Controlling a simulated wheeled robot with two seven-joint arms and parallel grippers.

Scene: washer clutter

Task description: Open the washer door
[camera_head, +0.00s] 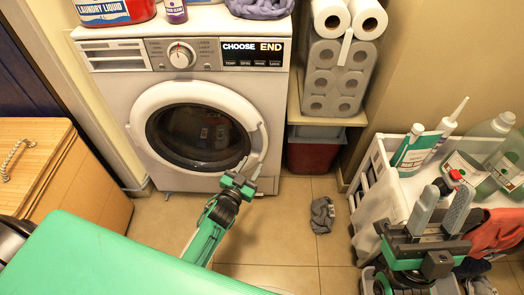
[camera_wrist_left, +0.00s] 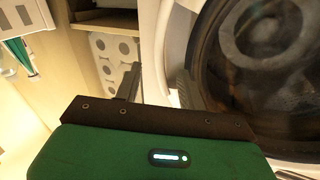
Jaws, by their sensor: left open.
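The white washer (camera_head: 105,110) stands at the back in the head view. Its round door (camera_head: 150,105), with a white ring and dark glass, looks shut. My left gripper (camera_head: 248,168) is open at the lower right edge of the door ring, with its fingers apart. Whether it touches the door is unclear. In the left wrist view the door (camera_wrist_left: 265,75) fills the right side, close to the fingers, and nothing is clearly held. My right gripper (camera_head: 443,203) is open and empty at the lower right, in front of the white rack, away from the washer.
A grey cloth (camera_head: 322,215) lies on the tiled floor right of my left gripper. A wooden cabinet (camera_head: 95,195) stands at left. A shelf with paper rolls (camera_head: 335,85) above a red bin (camera_head: 312,155) stands right of the washer. Bottles (camera_head: 411,150) stand on the white rack.

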